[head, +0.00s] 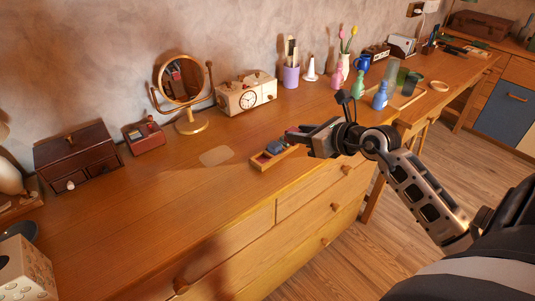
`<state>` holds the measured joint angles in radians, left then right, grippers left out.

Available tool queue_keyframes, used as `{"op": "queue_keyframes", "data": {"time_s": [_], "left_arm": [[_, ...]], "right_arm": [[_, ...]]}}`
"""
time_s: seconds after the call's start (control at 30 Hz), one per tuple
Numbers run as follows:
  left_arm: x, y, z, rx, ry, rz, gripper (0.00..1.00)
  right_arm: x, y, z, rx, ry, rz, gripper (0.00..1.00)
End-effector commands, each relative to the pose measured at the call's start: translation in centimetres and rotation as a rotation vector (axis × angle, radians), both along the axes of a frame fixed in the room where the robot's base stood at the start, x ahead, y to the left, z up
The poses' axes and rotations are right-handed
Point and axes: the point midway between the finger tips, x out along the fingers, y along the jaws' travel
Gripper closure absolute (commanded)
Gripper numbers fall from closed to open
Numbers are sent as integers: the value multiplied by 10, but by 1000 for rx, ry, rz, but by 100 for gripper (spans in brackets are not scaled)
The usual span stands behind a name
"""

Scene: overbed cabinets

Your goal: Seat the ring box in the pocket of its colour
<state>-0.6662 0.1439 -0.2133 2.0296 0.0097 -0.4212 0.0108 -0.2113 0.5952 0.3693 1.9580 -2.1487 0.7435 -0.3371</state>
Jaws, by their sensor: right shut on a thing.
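A small wooden tray (258,167) with coloured pockets lies near the front edge of the dresser top. Its near-left pocket (263,157) looks red and empty. A blue piece (275,147) shows beside it; I cannot tell whether it is a box or a pocket lining. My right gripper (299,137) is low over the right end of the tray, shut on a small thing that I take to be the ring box. A dark reddish bit (292,130) shows at the fingertips; the fingers hide most of it, and its colour is uncertain. My left gripper is not in view.
A round mirror (181,79), a clock box (246,94), a lilac cup (291,76), a red box (145,137) and a dark chest (78,157) stand along the wall. Coloured bottles (380,96) stand to the right. The dresser top left of the tray is mostly clear.

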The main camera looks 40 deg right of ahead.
Motion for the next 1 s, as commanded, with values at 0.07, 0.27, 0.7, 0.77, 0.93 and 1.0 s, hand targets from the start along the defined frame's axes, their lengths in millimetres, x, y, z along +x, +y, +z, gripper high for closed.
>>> {"op": "queue_keyframes", "data": {"time_s": [0.07, 0.27, 0.7, 0.77, 0.93, 1.0], "left_arm": [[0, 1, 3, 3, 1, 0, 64], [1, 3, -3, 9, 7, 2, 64], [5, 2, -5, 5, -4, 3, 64], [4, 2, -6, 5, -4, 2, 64], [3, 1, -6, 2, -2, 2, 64], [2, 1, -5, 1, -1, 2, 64]], "right_arm": [[20, 9, -5, 6, -3, 0, 92], [57, 25, -41, 5, 2, 0, 92], [86, 37, -91, 1, 3, 1, 92], [85, 36, -100, 0, 3, 0, 92], [85, 36, -110, -1, 0, 0, 92], [85, 36, -109, -1, 0, 0, 92]]}}
